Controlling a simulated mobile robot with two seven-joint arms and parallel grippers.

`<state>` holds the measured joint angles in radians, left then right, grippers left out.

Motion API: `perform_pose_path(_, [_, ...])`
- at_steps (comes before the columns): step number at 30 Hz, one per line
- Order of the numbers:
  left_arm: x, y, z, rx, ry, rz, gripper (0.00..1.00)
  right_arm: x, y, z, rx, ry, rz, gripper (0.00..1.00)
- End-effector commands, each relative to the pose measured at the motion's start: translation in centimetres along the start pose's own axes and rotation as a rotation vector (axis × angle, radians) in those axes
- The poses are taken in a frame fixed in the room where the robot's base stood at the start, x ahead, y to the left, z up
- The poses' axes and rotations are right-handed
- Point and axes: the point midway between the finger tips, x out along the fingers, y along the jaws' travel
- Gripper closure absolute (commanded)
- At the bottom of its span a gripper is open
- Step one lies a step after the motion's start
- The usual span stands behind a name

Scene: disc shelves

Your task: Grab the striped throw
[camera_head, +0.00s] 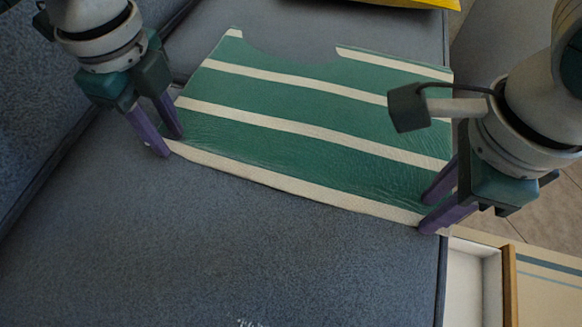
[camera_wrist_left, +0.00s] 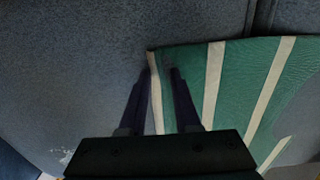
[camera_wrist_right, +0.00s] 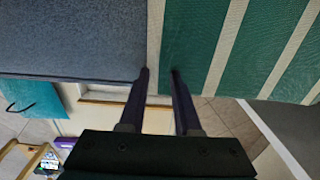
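The striped throw (camera_head: 330,122), green with cream stripes, lies spread on the grey sofa seat (camera_head: 230,250). It also shows in the left wrist view (camera_wrist_left: 238,85) and the right wrist view (camera_wrist_right: 205,38). My left gripper (camera_head: 171,145) is open at the throw's near left corner; in the left wrist view its fingers stand either side of the cream edge strip. My right gripper (camera_head: 428,214) is open at the near right corner; in the right wrist view the cream edge lies between its fingertips. Whether the fingertips touch the cloth cannot be told.
The sofa backrest (camera_head: 40,110) rises at the left. A yellow object (camera_head: 410,3) shows at the top edge. Right of the seat are tiled floor (camera_head: 545,215) and an open white box or drawer (camera_head: 468,285). The near seat is clear.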

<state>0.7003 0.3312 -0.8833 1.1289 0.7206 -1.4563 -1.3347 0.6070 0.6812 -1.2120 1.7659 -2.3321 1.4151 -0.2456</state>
Motion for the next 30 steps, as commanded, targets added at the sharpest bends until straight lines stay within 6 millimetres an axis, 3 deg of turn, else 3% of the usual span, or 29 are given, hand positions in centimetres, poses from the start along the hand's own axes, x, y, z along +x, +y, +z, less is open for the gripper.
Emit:
perform_pose_path(15, [0.09,0.06,0.04,-0.001,-0.001,0.002,1.00,0.12,0.15,-0.04,-0.001,0.002,0.004,1.00])
perform_pose_path(30, [0.12,0.03,0.05,-0.001,-0.001,0.000,1.00,0.17,0.18,-0.07,-0.001,0.003,0.005,1.00])
